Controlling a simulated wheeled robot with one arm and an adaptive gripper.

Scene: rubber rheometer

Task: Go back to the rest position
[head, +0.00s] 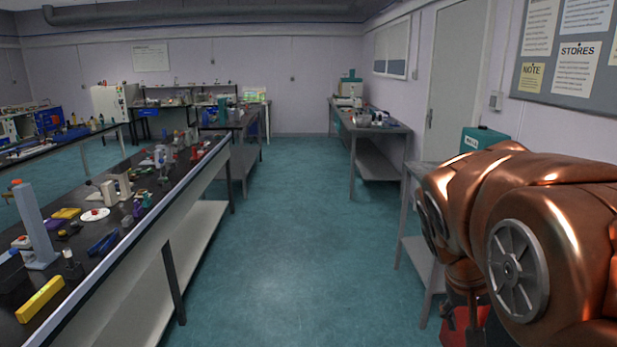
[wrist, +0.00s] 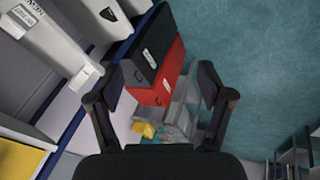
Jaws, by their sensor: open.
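My gripper (wrist: 163,98) shows in the wrist view with its two dark fingers spread wide apart and nothing between them. Beyond the fingers are a red box (wrist: 172,80) and a black box (wrist: 150,55), both apart from the gripper.
A long black bench (head: 125,222) crowded with small items runs along the left. A side table (head: 372,128) stands at the right wall, with a teal box (head: 484,139) nearer. The teal floor aisle (head: 290,230) between is clear.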

